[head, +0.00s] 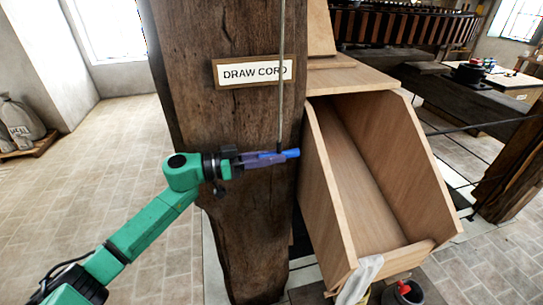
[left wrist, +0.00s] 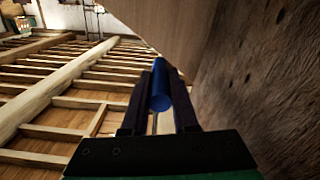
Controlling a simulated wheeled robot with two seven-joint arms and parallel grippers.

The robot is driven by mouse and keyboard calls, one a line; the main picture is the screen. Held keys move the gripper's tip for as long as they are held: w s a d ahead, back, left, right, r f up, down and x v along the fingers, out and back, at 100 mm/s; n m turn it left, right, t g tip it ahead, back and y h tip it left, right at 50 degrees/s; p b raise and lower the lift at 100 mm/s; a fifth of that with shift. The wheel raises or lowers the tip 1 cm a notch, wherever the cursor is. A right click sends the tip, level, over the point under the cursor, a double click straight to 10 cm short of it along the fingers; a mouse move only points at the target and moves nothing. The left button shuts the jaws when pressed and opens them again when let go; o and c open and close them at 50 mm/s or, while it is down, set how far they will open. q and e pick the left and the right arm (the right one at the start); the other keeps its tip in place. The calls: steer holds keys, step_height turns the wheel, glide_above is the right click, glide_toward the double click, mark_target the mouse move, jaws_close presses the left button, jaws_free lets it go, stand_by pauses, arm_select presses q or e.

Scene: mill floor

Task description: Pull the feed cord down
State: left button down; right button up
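The feed cord (head: 281,70) hangs straight down in front of a dark wooden post, past a sign (head: 254,72) reading "DRAW CORD". At its lower end is a blue handle (head: 292,153), lying sideways. My left gripper (head: 268,158) reaches in from the left at the handle's height. In the left wrist view the blue handle (left wrist: 160,92) lies between the two dark fingers (left wrist: 160,100), which look closed against its sides. The fingers hide part of the handle in the head view. My right gripper is not in view.
The wooden post (head: 235,200) stands right behind the gripper. A wooden chute (head: 318,190) with an open top is close to its right, with a pale cloth (head: 361,277) at its lower end. The tiled floor at left is clear.

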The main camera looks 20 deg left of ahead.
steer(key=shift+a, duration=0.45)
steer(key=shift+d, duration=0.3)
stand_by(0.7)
arm_select(q)
step_height(320, 180, down, 7)
steer(key=b, duration=0.2)
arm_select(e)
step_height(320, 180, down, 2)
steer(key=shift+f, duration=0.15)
arm_select(q)
steer(key=c, duration=0.7)
jaws_free()
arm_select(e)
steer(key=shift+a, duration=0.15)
